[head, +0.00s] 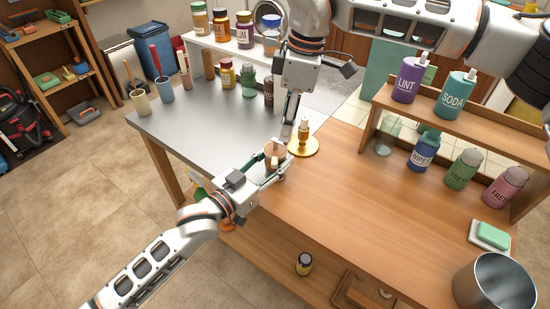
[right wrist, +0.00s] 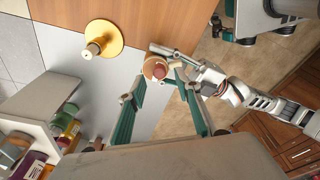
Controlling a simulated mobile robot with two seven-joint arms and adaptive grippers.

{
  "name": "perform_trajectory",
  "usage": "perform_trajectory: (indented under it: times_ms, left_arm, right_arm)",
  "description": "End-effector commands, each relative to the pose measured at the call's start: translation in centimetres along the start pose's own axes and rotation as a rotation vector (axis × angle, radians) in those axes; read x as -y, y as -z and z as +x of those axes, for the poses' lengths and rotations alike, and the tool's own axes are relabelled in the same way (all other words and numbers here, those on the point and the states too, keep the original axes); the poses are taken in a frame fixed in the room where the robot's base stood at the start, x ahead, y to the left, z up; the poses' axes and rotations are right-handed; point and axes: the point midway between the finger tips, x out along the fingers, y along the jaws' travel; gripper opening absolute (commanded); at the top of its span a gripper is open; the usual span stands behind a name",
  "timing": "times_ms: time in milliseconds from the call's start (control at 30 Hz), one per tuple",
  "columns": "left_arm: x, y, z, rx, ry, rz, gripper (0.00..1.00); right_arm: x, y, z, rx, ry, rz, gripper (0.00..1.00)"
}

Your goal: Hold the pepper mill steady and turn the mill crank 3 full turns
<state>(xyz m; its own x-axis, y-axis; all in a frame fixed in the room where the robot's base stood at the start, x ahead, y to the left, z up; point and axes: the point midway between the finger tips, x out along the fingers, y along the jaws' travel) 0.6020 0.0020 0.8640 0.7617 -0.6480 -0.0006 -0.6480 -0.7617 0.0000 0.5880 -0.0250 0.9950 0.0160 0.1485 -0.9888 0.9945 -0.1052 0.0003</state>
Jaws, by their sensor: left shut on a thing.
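The pepper mill (head: 272,150) is a brown wooden cylinder near the front edge of the counter, beside a round brass stand. My left gripper (head: 273,163) is shut on it from the front left. In the right wrist view the mill (right wrist: 152,66) shows from above, with a small reddish knob (right wrist: 160,72) on top, probably part of the crank. My right gripper (head: 290,122) points down just above and behind the mill. In its wrist view its two teal fingers (right wrist: 157,88) are spread apart, with the mill just beyond their tips; nothing is held between them.
The brass stand (head: 303,147) is close to the right of the mill. Several jars (head: 227,74) and dark bottles stand farther back on the grey counter. A wooden shelf (head: 445,107) with bottles is at the right.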

Motion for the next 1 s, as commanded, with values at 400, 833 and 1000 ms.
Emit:
perform_trajectory:
  times_ms: [400, 833, 1000]
  left_arm:
    - [0.0, 0.0, 0.0, 0.000, 0.000, -0.001, 0.20]
    - [0.0, 0.0, 0.0, 0.000, 0.000, -0.001, 0.20]
    - [0.0, 0.0, 0.0, 0.000, 0.000, -0.001, 0.20]
  right_arm:
    - [0.0, 0.5, -3.0, -0.001, -0.002, 0.000, 0.33]
    - [0.0, 0.8, -5.2, -0.001, 0.000, -0.001, 0.33]
    - [0.0, 0.8, -5.2, 0.000, 0.000, -0.001, 0.33]
